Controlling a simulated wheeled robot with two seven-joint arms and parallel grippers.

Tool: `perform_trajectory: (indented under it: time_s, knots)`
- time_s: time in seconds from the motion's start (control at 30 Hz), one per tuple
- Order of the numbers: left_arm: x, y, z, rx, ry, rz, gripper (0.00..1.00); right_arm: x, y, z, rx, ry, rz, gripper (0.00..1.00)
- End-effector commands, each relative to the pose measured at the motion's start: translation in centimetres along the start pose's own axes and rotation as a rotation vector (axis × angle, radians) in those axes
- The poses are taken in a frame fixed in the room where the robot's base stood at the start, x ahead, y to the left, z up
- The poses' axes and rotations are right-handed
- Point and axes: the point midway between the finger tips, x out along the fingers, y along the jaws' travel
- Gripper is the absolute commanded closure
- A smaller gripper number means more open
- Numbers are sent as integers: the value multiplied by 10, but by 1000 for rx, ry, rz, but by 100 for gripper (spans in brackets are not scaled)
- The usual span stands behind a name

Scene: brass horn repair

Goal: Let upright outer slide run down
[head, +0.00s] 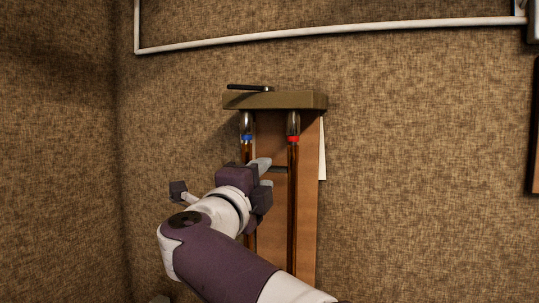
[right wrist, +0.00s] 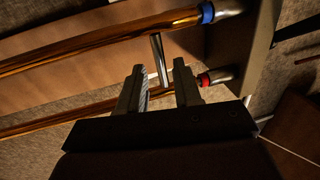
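The upright slide has two brass tubes, a blue-banded tube (head: 247,148) on the left and a red-banded tube (head: 292,200) on the right. A silver cross brace (right wrist: 159,60) runs between the tubes. My right gripper (head: 266,172) is in front of the slide and hides part of the blue-banded tube. In the right wrist view its fingers (right wrist: 160,85) are apart, one on each side of the brace, with gaps visible. Whether either finger touches it I cannot tell. The slide's lower end is hidden by my arm. My left gripper is not in view.
A wooden board (head: 307,225) stands behind the tubes, with an olive top block (head: 275,100) and a black lever (head: 248,88) above. A white sheet (head: 322,150) shows at the board's right edge. A white pipe (head: 330,31) crosses the textured wall. Free room lies right of the board.

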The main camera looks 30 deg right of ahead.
Motion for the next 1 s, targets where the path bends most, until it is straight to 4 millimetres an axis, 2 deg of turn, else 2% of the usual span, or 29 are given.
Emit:
perform_trajectory:
  time_s: [0.03,0.2,0.37,0.6,0.67,0.7,0.87,1.0]
  knots:
    - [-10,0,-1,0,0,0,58,12,-5,0,-3,4,1,67]
    - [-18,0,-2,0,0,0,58,34,-2,0,-2,1,-1,67]
    - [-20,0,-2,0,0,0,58,42,0,0,-1,-2,-1,67]
    - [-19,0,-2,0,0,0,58,42,1,1,-1,-2,-1,67]
    - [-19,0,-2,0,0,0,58,42,1,1,-1,-2,-1,86]
    - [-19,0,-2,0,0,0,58,42,1,1,-1,-2,-1,99]
    - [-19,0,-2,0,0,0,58,42,1,1,-1,-2,-1,100]
    - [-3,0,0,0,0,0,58,38,17,1,-1,-3,0,100]
